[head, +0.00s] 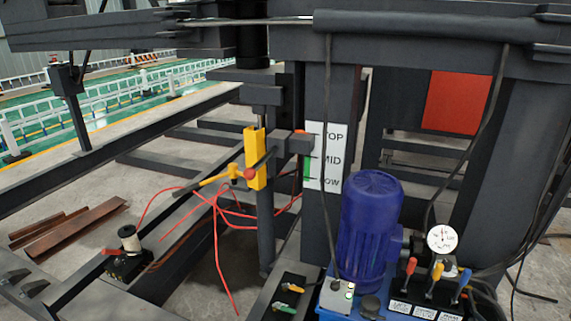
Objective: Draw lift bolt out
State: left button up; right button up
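A yellow upright block (254,158) is mounted on the dark post left of the middle in the head view. A yellow rod (207,181) with a red ball (249,173) stands out at its left side; this looks like the lift bolt and its handle, but I cannot tell how deep the bolt sits. A white sign (325,157) reading TOP, MID and LOW is just to the right, with a green strip beside MID and LOW. Neither of my grippers is in view.
Red cables (222,225) hang loosely below the yellow block. A blue motor (369,230), a pressure gauge (441,238) and several coloured levers (435,273) stand at the lower right. A black box with a white spool (129,240) sits at the lower left. Brown steel pieces (75,228) lie on the floor.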

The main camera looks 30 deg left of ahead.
aim_at(249, 174)
jog(key=u, duration=1.2)
